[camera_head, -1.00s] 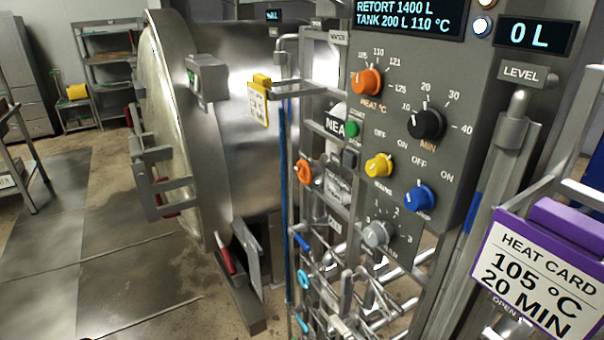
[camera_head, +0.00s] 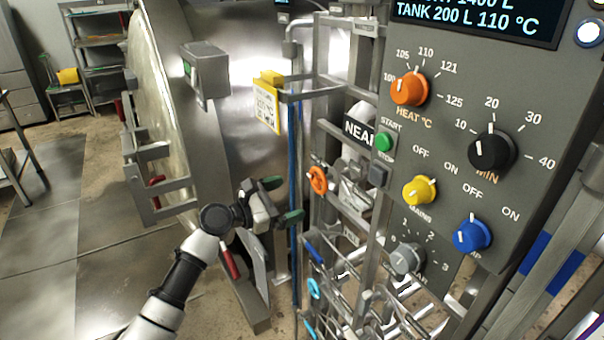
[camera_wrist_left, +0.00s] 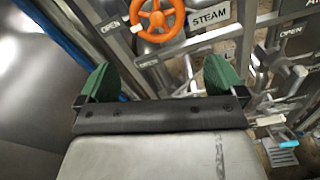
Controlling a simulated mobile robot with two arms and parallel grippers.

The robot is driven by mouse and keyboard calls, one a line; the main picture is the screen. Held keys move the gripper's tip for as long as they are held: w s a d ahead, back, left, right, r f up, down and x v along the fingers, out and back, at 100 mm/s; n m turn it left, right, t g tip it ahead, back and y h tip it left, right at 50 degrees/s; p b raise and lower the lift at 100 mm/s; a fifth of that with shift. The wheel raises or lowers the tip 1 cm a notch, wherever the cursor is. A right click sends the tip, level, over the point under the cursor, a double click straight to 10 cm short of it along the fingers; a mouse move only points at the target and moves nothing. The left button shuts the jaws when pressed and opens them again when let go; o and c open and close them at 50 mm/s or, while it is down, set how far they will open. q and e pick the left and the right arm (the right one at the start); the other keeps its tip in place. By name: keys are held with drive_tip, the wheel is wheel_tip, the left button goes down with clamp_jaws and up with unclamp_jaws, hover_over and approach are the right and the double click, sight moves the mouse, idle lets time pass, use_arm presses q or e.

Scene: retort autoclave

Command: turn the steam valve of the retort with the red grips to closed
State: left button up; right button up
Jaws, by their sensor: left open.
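The retort (camera_head: 265,120) is a big steel drum with its round door (camera_head: 160,100) at the left. Red grips (camera_head: 154,186) show on the door's bars. An orange handwheel (camera_head: 318,180) sits on the pipework right of the drum. In the left wrist view the orange wheel (camera_wrist_left: 158,18) is beside a STEAM label (camera_wrist_left: 209,17), its top cut off. My left gripper (camera_head: 281,200), with green fingertips, is open and empty, left of the wheel and apart from it. In the left wrist view the open gripper (camera_wrist_left: 162,78) is below the wheel. My right gripper is out of view.
A control panel (camera_head: 450,120) with several coloured knobs stands at the right. A yellow tag (camera_head: 267,108) hangs by a rail above the wheel. Blue-handled valves (camera_head: 314,288) and pipes lie below. The floor (camera_head: 100,250) at the left is clear.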

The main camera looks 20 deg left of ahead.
sight(314, 184)
use_arm(q)
drive_tip(key=x, duration=0.3)
drive_tip(key=r+p+x, duration=0.1)
drive_tip(key=x, duration=0.2)
drive_tip(key=r+p+x, duration=0.1)
drive_tip(key=x, duration=0.2)
drive_tip(key=shift+d, duration=0.3)
drive_tip(key=shift+w+d, duration=0.45)
drive_tip(key=shift+c, duration=0.4)
